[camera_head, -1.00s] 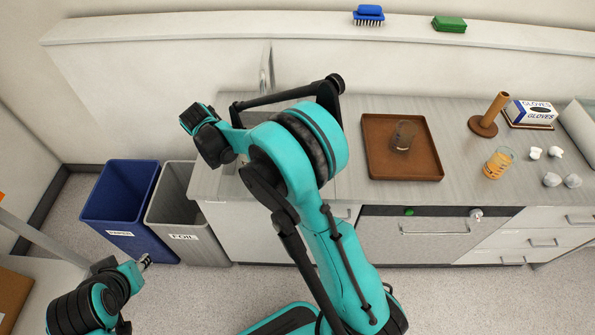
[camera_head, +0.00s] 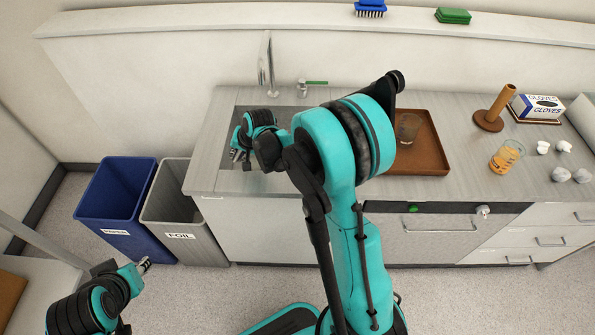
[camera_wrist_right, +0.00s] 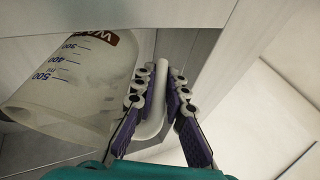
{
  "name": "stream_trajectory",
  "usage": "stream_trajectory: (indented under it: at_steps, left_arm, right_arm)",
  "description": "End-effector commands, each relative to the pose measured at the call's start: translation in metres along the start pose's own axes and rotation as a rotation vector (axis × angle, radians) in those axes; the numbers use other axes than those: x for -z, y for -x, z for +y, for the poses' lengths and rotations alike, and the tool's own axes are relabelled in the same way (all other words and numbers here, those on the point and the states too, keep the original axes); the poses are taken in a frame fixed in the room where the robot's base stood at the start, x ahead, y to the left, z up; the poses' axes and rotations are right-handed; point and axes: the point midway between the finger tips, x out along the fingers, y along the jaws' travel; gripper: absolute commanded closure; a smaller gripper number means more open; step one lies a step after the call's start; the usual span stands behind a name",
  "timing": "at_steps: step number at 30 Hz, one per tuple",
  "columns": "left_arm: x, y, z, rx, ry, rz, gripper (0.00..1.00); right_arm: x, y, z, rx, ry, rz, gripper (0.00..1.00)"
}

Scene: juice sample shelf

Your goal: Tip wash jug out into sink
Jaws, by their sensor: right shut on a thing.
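The wash jug (camera_wrist_right: 75,85) is a translucent plastic jug with blue volume marks and a dark red label, at the left of the right wrist view. My right gripper (camera_wrist_right: 160,85) is shut on its pale handle (camera_wrist_right: 151,115). I cannot make out the jug in the head view, nor tell whether liquid is in it. In the head view my right gripper (camera_head: 237,156) is at the left part of the sink (camera_head: 284,97), which my arm partly hides. My left gripper (camera_head: 144,264) is low at the left, away from the counter; its jaws are too small to read.
A tap (camera_head: 265,65) stands behind the sink. A blue bin (camera_head: 115,205) and a grey bin (camera_head: 172,208) stand left of the counter. A brown tray (camera_head: 430,150) with a glass beaker (camera_head: 408,127) is right of my arm.

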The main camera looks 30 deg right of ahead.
Motion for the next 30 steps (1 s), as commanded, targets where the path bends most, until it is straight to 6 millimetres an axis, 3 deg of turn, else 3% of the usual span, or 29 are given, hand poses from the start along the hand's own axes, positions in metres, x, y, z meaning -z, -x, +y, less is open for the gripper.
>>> stream_trajectory:
  at_steps: [8, 30]
  left_arm:
    - [0.001, 0.001, 0.0, 0.0, 0.0, 0.0, 0.68]
    - [-0.006, -0.009, 0.0, 0.0, 0.0, 0.0, 0.68]
  right_arm:
    - [0.009, 0.015, 0.012, 0.126, -0.055, -0.025, 1.0]
    - [0.015, 0.027, 0.021, 0.337, -0.137, -0.07, 1.0]
